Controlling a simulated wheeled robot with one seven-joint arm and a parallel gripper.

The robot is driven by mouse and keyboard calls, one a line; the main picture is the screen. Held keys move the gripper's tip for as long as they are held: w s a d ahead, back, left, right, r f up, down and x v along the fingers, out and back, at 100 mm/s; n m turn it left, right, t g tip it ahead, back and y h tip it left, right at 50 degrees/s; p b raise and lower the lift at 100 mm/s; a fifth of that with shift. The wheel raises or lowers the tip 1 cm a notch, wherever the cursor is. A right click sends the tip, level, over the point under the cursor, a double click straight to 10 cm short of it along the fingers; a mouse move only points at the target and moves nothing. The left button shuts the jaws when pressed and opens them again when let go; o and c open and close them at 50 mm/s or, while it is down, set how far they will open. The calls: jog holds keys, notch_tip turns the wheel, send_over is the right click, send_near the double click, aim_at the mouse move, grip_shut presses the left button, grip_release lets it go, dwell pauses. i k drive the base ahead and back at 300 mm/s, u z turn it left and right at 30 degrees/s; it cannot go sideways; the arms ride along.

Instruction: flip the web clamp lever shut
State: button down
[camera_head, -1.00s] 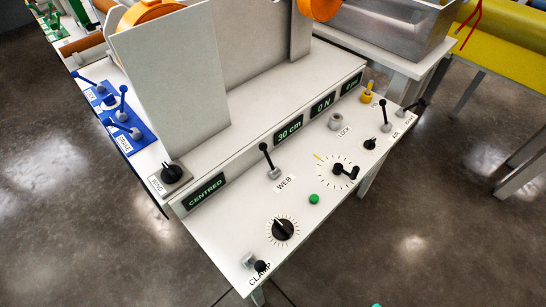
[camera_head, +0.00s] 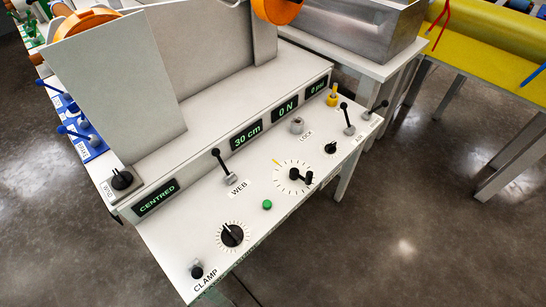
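A control panel (camera_head: 165,236) slopes across the middle of the head view. A small lever with a grey base and black knob (camera_head: 197,272) sits at its near left corner, beside the word CLAMP. Its knob points toward the camera; I cannot tell from this whether it is open or shut. Another lever (camera_head: 222,164) stands upright with a black knob beside the word WEB. My gripper is not in view.
The panel also bears a dial knob (camera_head: 232,235), a green button (camera_head: 267,204), a crank (camera_head: 298,175) and a LOCK knob (camera_head: 297,125). Displays read CENTRED, 30 cm and 0 N. A metal bath (camera_head: 350,30) and yellow-topped table (camera_head: 480,50) stand behind. Floor at right front is clear.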

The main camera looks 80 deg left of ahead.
aim_at(216, 152)
jog(key=z, duration=0.7)
jog(key=i, duration=1.3)
jog(key=u, duration=4.3)
jog(key=i, duration=0.95)
jog(key=u, duration=0.05)
